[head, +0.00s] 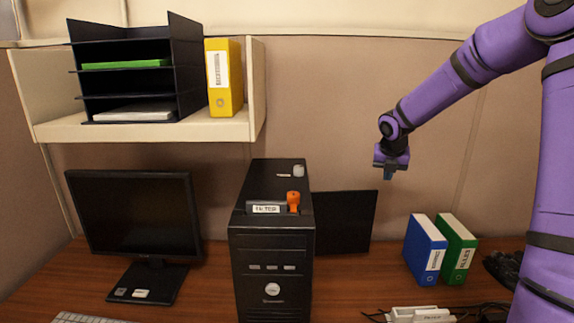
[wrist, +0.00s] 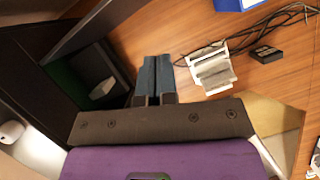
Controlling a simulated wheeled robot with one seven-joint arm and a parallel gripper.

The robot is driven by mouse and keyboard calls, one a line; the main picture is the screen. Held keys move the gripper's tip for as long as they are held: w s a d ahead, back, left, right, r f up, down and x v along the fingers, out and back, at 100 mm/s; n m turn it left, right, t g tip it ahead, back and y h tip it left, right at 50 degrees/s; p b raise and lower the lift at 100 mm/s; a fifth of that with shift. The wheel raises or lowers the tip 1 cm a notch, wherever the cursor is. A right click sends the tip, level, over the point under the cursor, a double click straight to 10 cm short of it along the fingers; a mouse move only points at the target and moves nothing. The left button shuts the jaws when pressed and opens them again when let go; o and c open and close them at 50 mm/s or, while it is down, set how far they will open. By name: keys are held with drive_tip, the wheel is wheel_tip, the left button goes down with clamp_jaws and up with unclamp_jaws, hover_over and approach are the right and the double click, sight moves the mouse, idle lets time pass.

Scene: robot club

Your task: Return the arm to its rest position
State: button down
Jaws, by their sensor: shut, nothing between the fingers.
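My gripper (head: 388,176) hangs at the end of my purple arm, in the right half of the head view. It is in the air above the desk, in front of the partition wall, and points down. In the wrist view its two blue-grey fingers (wrist: 156,78) are together with nothing between them. It touches nothing that I can see.
A black computer tower (head: 272,250) with an orange-handled item (head: 294,201) on top stands mid-desk. A monitor (head: 135,215) is at left, and a dark screen (head: 345,222) is behind the tower. Blue (head: 425,250) and green (head: 456,248) binders stand at right. A shelf (head: 180,128) hangs upper left.

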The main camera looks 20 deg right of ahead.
drive_tip(key=s+a+r+m+h, duration=0.1)
drive_tip(key=s+a+r+m, duration=0.55)
drive_tip(key=s+m, duration=0.2)
drive_tip(key=s+a+r+m, duration=0.6)
drive_tip(key=s+a+m, duration=0.1)
drive_tip(key=s, duration=0.2)
drive_tip(key=s+a+m+y, duration=0.1)
drive_tip(key=s+a+m, duration=0.2)
drive_tip(key=s+m, duration=0.4)
drive_tip(key=s+a+r+m+t+y, duration=0.1)
drive_tip(key=s+a+m+y, duration=0.1)
drive_tip(key=s+m, duration=0.5)
drive_tip(key=s+a, duration=0.1)
drive_tip(key=s, duration=0.4)
drive_tip(key=shift+r+t, duration=0.15)
drive_tip(key=shift+t, duration=0.15)
drive_tip(key=c, duration=1.8)
unclamp_jaws()
